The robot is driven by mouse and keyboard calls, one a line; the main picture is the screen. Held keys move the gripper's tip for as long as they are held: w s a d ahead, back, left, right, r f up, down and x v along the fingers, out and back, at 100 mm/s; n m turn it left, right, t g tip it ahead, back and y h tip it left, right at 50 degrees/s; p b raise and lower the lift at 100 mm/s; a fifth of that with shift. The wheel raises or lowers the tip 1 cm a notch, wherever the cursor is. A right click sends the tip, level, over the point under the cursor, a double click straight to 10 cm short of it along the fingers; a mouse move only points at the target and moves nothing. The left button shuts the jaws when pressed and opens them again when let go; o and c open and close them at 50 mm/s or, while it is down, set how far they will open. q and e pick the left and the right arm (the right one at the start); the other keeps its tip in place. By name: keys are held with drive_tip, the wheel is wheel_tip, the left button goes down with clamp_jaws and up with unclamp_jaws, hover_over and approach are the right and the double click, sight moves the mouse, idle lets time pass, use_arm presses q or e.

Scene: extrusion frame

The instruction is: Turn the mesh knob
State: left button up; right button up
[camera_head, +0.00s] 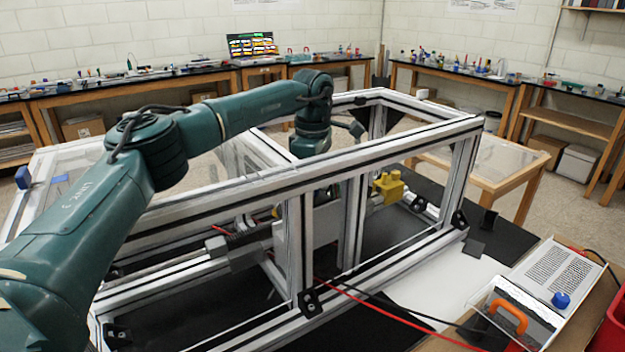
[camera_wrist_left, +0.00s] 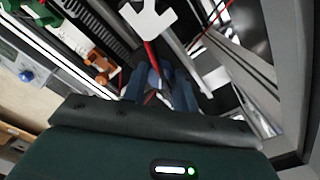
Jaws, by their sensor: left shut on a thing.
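My left arm comes in from the left over the top of the aluminium extrusion frame (camera_head: 300,185), and its wrist points down inside it. In the head view the frame's top beam hides the fingertips. In the left wrist view my left gripper (camera_wrist_left: 158,88) is shut on a small blue-grey part (camera_wrist_left: 153,77), which appears to be the mesh knob. The fingers stand on both sides of it and cover much of it, so its turn angle cannot be read. My right gripper is not in view.
A yellow block (camera_head: 388,187) sits on the mechanism inside the frame. Frame posts and beams stand close around my left wrist. A control box (camera_head: 545,290) with a blue knob and orange handle is at the right front. Red and black cables run to it.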

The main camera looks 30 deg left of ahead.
use_arm(q)
drive_tip(key=o, duration=1)
drive_tip(key=shift+r, duration=0.1)
wheel_tip(320, 180, up, 13)
drive_tip(key=shift+r, duration=0.1)
